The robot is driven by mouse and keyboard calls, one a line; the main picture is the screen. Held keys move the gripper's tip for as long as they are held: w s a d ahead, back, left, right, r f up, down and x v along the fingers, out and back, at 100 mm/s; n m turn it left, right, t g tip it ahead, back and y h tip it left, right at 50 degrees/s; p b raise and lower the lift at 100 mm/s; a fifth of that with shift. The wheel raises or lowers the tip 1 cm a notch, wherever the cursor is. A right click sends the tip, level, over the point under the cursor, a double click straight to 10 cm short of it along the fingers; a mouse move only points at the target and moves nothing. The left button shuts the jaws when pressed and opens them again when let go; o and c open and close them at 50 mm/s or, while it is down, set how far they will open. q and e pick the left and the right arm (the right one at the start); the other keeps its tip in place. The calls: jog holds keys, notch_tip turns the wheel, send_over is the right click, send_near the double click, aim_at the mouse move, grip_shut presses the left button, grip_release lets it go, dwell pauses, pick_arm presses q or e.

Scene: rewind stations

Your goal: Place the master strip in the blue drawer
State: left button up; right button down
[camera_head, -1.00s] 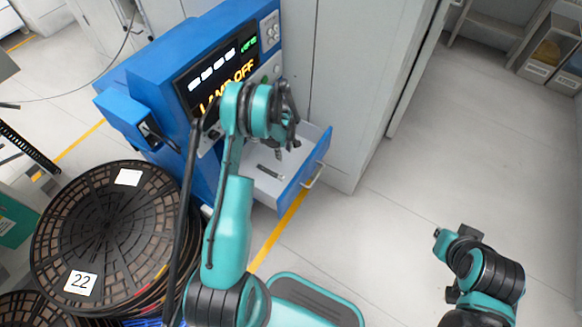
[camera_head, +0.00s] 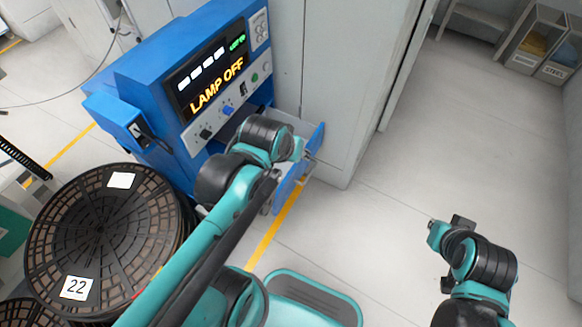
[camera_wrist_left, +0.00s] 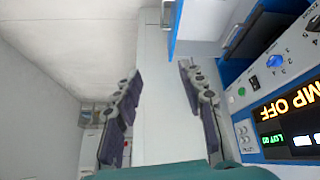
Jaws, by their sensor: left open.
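The blue drawer (camera_head: 317,138) is pulled out from the blue machine (camera_head: 140,75); my left arm covers much of it in the head view. Its blue front also shows at the top of the left wrist view (camera_wrist_left: 174,25). I cannot make out the master strip in either current view; the arm hides most of the drawer's inside. My left gripper (camera_wrist_left: 160,76) is open with nothing between its fingers, close to the drawer front. My right gripper (camera_head: 449,228) hangs over the floor at the right, apart from everything; its finger opening is unclear.
The machine's display (camera_head: 212,85) reads LAMP OFF. A stack of black reels (camera_head: 100,235), labelled 22, stands at the left. A grey cabinet (camera_head: 345,80) stands beside the drawer. The floor on the right is clear.

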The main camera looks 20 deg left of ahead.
pick_arm(q)
jog(key=s, duration=0.1)
jog(key=s+d+m, duration=0.1)
jog(key=s+m+t, duration=0.1)
jog(key=s, duration=0.1)
jog(key=shift+d+f, duration=0.2)
jog(key=shift+f, duration=0.15)
dwell(1.0)
